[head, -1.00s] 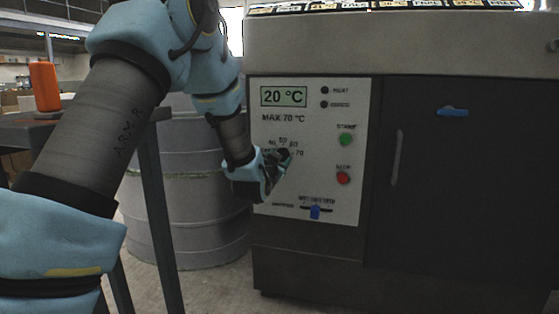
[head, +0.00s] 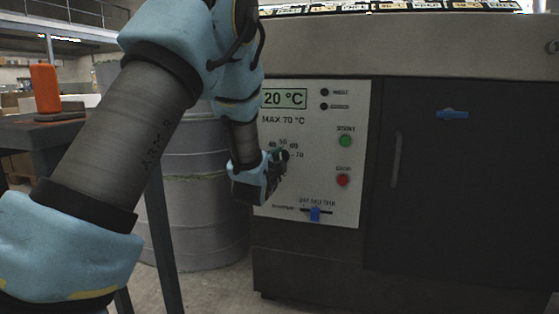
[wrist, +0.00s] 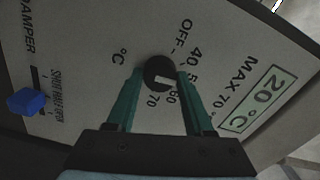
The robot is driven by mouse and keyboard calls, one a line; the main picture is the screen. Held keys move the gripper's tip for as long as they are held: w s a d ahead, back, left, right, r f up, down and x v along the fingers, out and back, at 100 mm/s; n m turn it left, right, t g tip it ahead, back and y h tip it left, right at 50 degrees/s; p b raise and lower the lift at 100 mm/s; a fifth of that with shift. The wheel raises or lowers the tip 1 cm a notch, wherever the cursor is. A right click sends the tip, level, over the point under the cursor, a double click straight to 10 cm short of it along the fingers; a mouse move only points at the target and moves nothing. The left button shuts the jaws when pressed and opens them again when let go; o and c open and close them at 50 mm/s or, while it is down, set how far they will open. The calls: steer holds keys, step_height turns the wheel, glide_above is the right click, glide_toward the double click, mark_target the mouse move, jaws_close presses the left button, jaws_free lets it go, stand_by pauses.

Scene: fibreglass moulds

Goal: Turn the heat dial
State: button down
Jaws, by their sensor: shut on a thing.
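The heat dial (wrist: 160,73) is a round black knob with a white pointer mark. In the wrist view the mark points right, roughly towards the 50 and 60 marks. The green fingers of my gripper (wrist: 161,76) stand on both sides of the knob, shut on it. In the head view my gripper (head: 279,163) is at the panel and hides most of the dial. The scale runs from OFF through 40 to 70. The display (head: 284,98) above reads 20 °C, also in the wrist view (wrist: 262,102).
The panel (head: 330,120) also carries a green button (head: 345,141), a red button (head: 343,180) and a blue damper slider (head: 315,214). The dark oven door (head: 460,190) is on the right. A grey drum (head: 200,225) and a table (head: 50,134) stand left.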

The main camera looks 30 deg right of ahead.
steer(key=shift+m, duration=0.6)
steer(key=shift+c, duration=1.4)
jaws_free()
steer(key=shift+s, duration=0.1)
steer(key=p+v, duration=0.2)
steer(key=v, duration=0.8)
steer(key=shift+s+a, duration=0.25)
steer(key=shift+a, duration=0.05)
